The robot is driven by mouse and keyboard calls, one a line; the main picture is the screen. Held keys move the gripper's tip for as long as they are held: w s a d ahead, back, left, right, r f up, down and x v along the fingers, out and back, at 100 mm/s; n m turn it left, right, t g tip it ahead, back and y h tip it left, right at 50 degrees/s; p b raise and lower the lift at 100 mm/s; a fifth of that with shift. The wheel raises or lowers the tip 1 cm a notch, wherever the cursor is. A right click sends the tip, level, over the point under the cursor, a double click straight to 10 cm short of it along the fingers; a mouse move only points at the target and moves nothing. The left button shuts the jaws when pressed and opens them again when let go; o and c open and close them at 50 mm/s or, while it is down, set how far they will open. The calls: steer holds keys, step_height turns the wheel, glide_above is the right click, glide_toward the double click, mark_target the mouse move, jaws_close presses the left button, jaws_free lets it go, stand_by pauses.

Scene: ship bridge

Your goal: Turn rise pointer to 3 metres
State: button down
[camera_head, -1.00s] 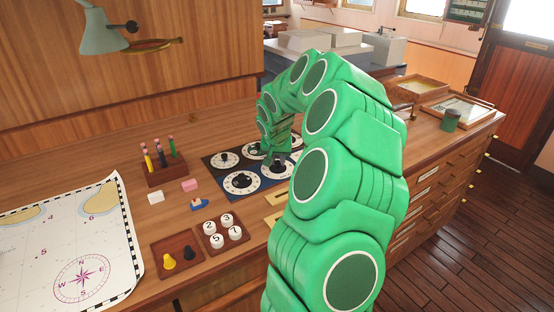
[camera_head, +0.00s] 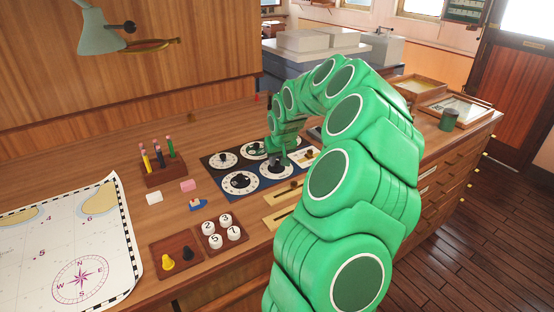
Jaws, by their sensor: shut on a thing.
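A dark and blue panel (camera_head: 259,187) with several round white dials lies flat on the wooden counter. Dark pointer knobs show on the left dials, such as the lower left dial (camera_head: 240,181) and the upper left dial (camera_head: 223,160). My gripper (camera_head: 279,163) points down over the right part of the panel. It is shut on a dark pointer knob at the lower right dial (camera_head: 275,173). My gripper covers most of that knob, and the dial's figures are too small to read, so its setting cannot be told.
Brass-coloured strips with knobs (camera_head: 283,194) lie right of the panel, partly behind my arm. A pencil holder (camera_head: 165,173), small blocks (camera_head: 188,186), a tray of numbered pieces (camera_head: 221,231) and a chart (camera_head: 70,245) are to the left. Framed boxes (camera_head: 457,108) stand at the back right.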

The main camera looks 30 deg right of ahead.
steer(key=shift+r, duration=0.1)
steer(key=c, duration=0.9)
jaws_free()
steer(key=v, duration=0.7)
steer(key=shift+s+r, duration=0.2)
steer(key=shift+r, duration=0.1)
